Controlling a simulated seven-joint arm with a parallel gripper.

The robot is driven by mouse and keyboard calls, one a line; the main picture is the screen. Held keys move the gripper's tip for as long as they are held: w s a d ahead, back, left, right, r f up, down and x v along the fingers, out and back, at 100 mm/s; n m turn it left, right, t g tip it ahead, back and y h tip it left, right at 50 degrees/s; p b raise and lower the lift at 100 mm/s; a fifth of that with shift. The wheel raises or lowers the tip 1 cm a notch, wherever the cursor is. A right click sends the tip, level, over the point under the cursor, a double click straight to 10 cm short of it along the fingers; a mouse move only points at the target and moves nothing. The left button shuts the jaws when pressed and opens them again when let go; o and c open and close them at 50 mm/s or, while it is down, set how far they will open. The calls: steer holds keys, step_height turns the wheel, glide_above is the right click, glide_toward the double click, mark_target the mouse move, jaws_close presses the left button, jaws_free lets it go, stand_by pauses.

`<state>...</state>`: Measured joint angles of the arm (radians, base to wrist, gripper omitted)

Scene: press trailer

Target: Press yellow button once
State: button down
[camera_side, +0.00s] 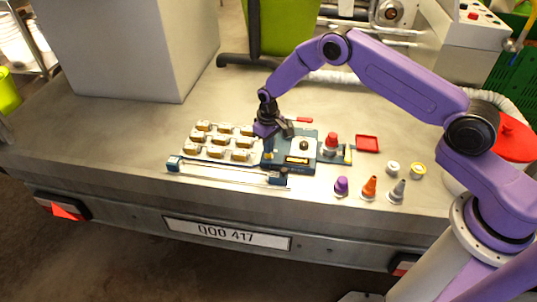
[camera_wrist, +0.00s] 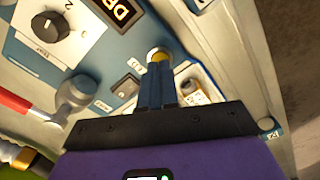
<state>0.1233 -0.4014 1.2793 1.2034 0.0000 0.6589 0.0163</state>
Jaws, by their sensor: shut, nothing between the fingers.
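The control panel (camera_side: 308,142) is a blue and grey box on the grey trailer bed. The yellow button (camera_wrist: 158,57) sits in a pale metal ring, right at my fingertips in the wrist view. A small yellow spot at the panel's left edge in the side view looks like the same button (camera_side: 268,155). My gripper (camera_side: 267,146) points down over that edge of the panel. In the wrist view my gripper (camera_wrist: 157,78) is shut and empty, its fingers partly covering the button. I cannot tell whether the fingertips touch the button or how far down it is.
Near the button are a rocker switch (camera_wrist: 125,88), a black dial (camera_wrist: 50,27), a lit display (camera_wrist: 121,11) and a grey knob (camera_wrist: 75,92). A red-handled lever (camera_wrist: 22,104) is at the left. Several cones and caps stand right of the panel, including an orange cone (camera_side: 369,188).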

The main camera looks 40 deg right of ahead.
steer(key=shift+f, duration=0.15)
steer(key=shift+f, duration=0.45)
steer(key=shift+f, duration=0.25)
stand_by(0.7)
steer(key=shift+r, duration=0.1)
step_height(320, 180, up, 11)
stand_by(1.1)
stand_by(1.6)
